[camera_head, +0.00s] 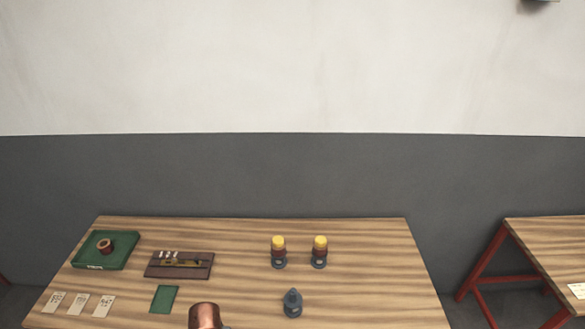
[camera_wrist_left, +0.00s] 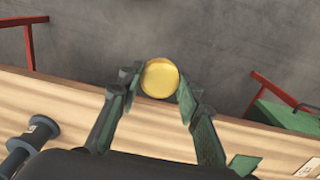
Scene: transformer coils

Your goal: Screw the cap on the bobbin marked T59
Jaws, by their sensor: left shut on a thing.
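In the left wrist view my left gripper (camera_wrist_left: 160,85) is shut on a round yellow cap (camera_wrist_left: 160,78), held between its green-padded fingers. In the head view two bobbins stand on the table, with dark blue bases, reddish-brown windings and yellow tops: a left bobbin (camera_head: 279,254) and a right bobbin (camera_head: 320,254). A bare blue-grey piece (camera_head: 292,303) stands in front of them. No T59 mark is legible. A dark grey flanged piece (camera_wrist_left: 38,133) shows at the left of the wrist view. Neither gripper is recognisable in the head view, and my right gripper is in no view.
The wooden table (camera_head: 370,290) also bears a green tray (camera_head: 122,262) with a copper ring, a dark rack (camera_head: 180,271), a green pad (camera_head: 165,298) and paper cards (camera_head: 78,304). A copper cylinder (camera_head: 204,315) is at the bottom edge. A red-legged table (camera_head: 545,240) stands right. The main table's right side is clear.

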